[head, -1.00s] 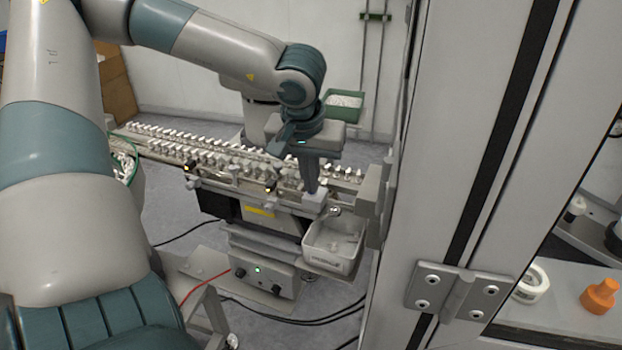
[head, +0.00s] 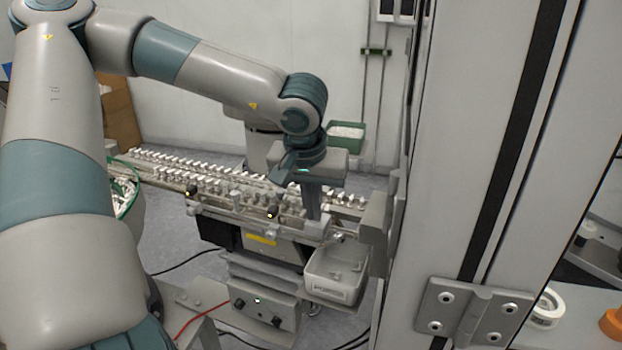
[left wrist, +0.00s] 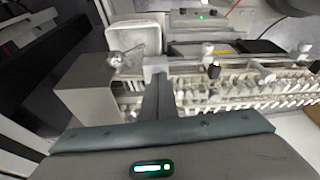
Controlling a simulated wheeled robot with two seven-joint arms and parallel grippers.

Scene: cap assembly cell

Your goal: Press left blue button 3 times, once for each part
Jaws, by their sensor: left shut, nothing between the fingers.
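My left gripper (head: 314,216) reaches down over the front right end of the feeder rail machine. Its fingers are shut together with no part between them. In the left wrist view the closed fingers (left wrist: 157,68) point at a small pale block (left wrist: 155,62) on the machine's end. In the head view this block (head: 316,228) is right under the fingertips; whether they touch it I cannot tell. No blue button face can be made out; the fingers may hide it. White parts (head: 215,180) stand in rows along the rails. My right gripper is not in view.
A pale open bin (head: 337,290) hangs just below the machine's end. A control box (head: 258,300) with knobs sits lower left. A tall grey frame post (head: 470,150) fills the right side. A green bin (head: 346,135) is behind.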

